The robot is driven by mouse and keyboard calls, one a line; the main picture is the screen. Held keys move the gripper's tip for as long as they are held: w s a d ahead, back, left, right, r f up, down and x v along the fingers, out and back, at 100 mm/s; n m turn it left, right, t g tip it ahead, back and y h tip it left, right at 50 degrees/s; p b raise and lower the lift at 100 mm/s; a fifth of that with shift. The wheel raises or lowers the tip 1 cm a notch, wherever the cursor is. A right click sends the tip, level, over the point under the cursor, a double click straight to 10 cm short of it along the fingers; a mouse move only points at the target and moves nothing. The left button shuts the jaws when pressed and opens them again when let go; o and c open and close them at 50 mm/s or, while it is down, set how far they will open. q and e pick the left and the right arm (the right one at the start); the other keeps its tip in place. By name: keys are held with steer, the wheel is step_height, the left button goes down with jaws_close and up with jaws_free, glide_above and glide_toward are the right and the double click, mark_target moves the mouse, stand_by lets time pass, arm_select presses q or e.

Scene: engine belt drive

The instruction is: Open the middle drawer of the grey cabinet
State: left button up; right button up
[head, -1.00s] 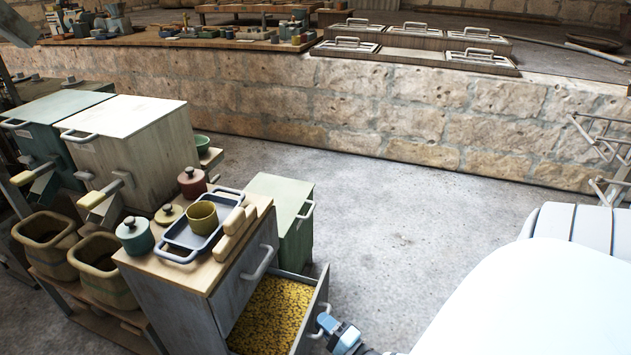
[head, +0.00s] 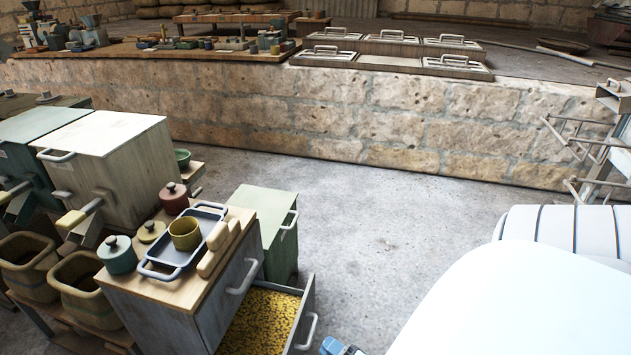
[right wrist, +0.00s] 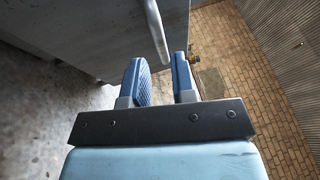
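The grey cabinet (head: 152,312) stands at lower left with a wooden top. Its upper drawer front, with a bar handle (head: 243,277), is closed. Below it a drawer (head: 303,312) is pulled out, showing yellow grain-like contents (head: 262,320). Its handle (head: 311,331) faces right; anything lower is cut off by the frame. My right gripper (head: 332,347) shows partly at the bottom edge, just right of that handle with a small gap. In the right wrist view its fingers (right wrist: 159,62) are apart, and a handle bar (right wrist: 154,28) shows beyond their tips. My left gripper is not in view.
A blue-grey tray (head: 165,270) with a yellow cup (head: 185,234), lidded pots and wooden rolls sits on the cabinet. A green cabinet (head: 265,225) stands behind it. The concrete floor (head: 370,240) to the right is clear up to a stone wall (head: 330,115).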

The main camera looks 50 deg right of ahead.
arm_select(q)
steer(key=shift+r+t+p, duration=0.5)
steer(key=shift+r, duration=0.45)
arm_select(e)
steer(key=s+f, duration=0.1)
steer(key=s, duration=0.6)
steer(key=shift+s+f, duration=0.2)
steer(key=shift+s, duration=0.1)
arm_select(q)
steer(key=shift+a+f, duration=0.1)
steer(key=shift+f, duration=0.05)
